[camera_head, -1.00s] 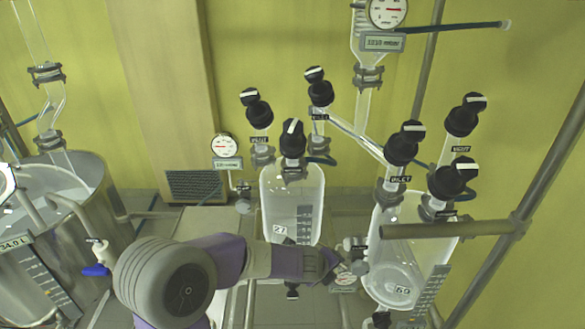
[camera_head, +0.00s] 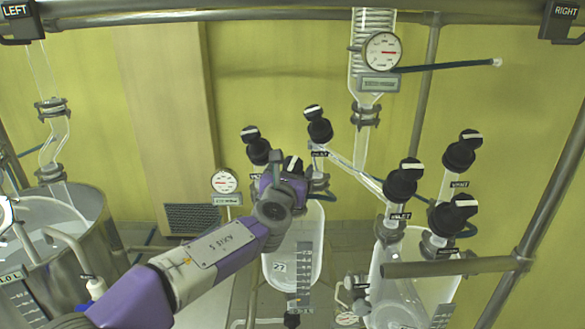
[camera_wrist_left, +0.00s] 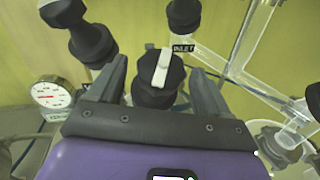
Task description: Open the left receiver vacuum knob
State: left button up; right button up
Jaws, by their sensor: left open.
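The left receiver (camera_head: 300,245) is a clear glass vessel with several black knobs on its top. Its front knob (camera_head: 292,163) is black with a white pointer bar and is partly hidden behind my left gripper in the head view. Its label is not readable. In the left wrist view, this knob (camera_wrist_left: 158,75) stands between the two fingers, with its white bar running nearly upright in the picture. My left gripper (camera_head: 283,178) is open, with one finger on each side of the knob; contact cannot be told. My right gripper is not in view.
The inlet knob (camera_head: 319,128) stands just behind, and another black knob (camera_head: 256,148) is at the back left. A round gauge (camera_head: 225,181) is farther left. The right receiver (camera_head: 400,280) with its black knobs stands to the right, near a metal bar (camera_head: 450,267).

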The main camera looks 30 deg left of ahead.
pick_arm(q)
jog(key=shift+w+a, duration=0.25)
jog(key=shift+w, duration=0.45)
jog(key=c, duration=1)
jog(key=shift+o, duration=0.2)
jog(key=shift+n+y, duration=0.6)
